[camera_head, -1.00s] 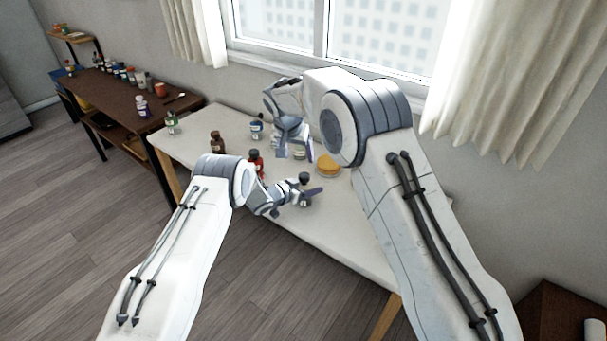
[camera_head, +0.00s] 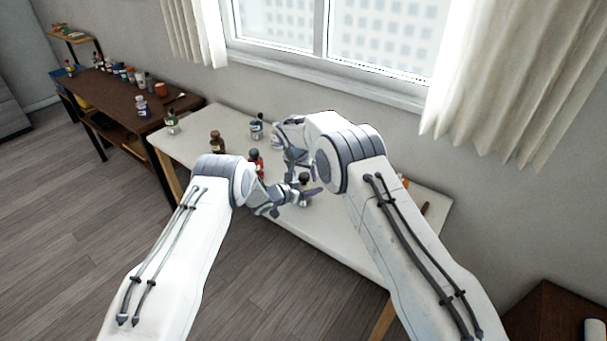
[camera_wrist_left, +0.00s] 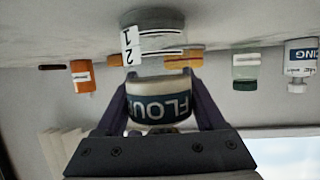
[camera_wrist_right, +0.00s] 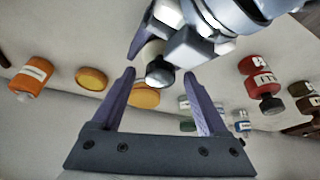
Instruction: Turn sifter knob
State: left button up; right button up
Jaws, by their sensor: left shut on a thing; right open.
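My left gripper (camera_head: 302,192) is shut on a small cylindrical sifter (camera_wrist_left: 158,106) with a blue band reading "FLOUR", upside down in the left wrist view. The sifter's dark round knob (camera_wrist_right: 159,76) shows at the end of its pale body in the right wrist view. In the head view the dark top (camera_head: 305,177) shows above the left fingers. My right gripper (camera_wrist_right: 159,82) is open, with the knob appearing between its fingertips; I cannot tell whether they touch it. A clear glass (camera_wrist_left: 152,38) marked "1" and "2" stands beyond the sifter in the left wrist view.
A brown bottle (camera_head: 217,144), a red bottle (camera_head: 256,160) and a blue-labelled jar (camera_head: 257,128) stand on the white table (camera_head: 335,235). An orange jar (camera_wrist_right: 31,77) and two yellow-orange round things (camera_wrist_right: 92,78) also show. The table's front is clear.

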grip_shut()
jog(key=shift+m+h, duration=0.3)
jog(key=shift+m, duration=0.5)
jog(key=shift+g, duration=0.3)
grip_release()
jog(key=shift+r, duration=0.1)
jog(key=v, duration=1.2)
jog(key=shift+s, duration=0.1)
